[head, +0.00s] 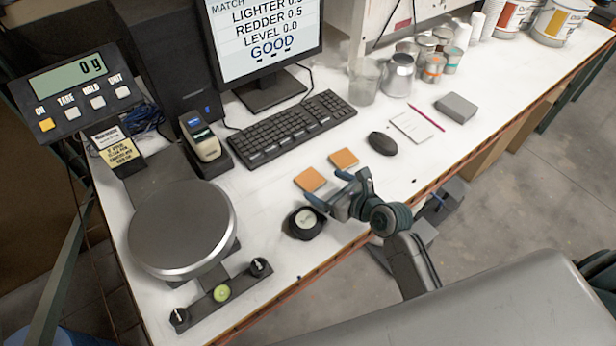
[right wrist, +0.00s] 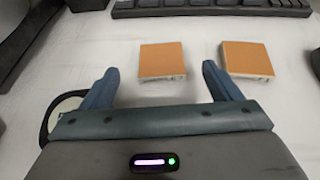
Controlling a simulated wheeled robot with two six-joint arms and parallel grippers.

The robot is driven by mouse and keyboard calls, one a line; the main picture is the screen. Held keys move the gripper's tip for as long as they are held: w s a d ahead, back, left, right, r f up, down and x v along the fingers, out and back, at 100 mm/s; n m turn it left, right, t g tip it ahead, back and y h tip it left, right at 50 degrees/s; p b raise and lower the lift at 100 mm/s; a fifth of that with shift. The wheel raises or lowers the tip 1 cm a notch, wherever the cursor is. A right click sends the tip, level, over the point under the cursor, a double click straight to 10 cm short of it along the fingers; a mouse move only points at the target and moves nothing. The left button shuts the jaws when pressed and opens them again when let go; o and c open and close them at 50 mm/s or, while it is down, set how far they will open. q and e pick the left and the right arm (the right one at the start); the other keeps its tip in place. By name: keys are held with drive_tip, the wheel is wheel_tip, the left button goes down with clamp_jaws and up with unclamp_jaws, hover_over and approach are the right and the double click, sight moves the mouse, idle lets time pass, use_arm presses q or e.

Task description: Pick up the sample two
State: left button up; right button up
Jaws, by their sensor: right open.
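Two flat square orange-brown samples lie side by side on the white bench; no label shows which is sample two. The left sample (head: 310,179) also shows in the right wrist view (right wrist: 162,62), just beyond my fingertips and roughly lined up with the gap between them. The right sample (head: 344,159) shows in the right wrist view (right wrist: 247,60) to the right, outside the right finger. My right gripper (head: 324,185) is open and empty, low over the bench on the near side of the samples. My left gripper is not in view.
A round black object (head: 305,223) with a pale top is close beside my right gripper. A scale (head: 180,228) reading 0 g stands left. Cans and a glass beaker (head: 364,82) stand at the back.

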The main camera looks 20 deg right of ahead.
sight(307, 177)
drive_tip(key=shift+x, duration=0.8)
drive_tip(key=p+x, duration=0.2)
drive_tip(key=x, duration=0.3)
drive_tip(key=shift+d, duration=0.1)
drive_tip(key=shift+w+f, duration=0.2)
drive_tip(key=shift+w, duration=0.05)
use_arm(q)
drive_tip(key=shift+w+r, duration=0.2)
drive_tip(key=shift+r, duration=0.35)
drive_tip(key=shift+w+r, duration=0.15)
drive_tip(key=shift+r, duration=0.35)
use_arm(e)
drive_tip(key=shift+c, duration=0.4)
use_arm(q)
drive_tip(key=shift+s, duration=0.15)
use_arm(e)
drive_tip(key=c, duration=1)
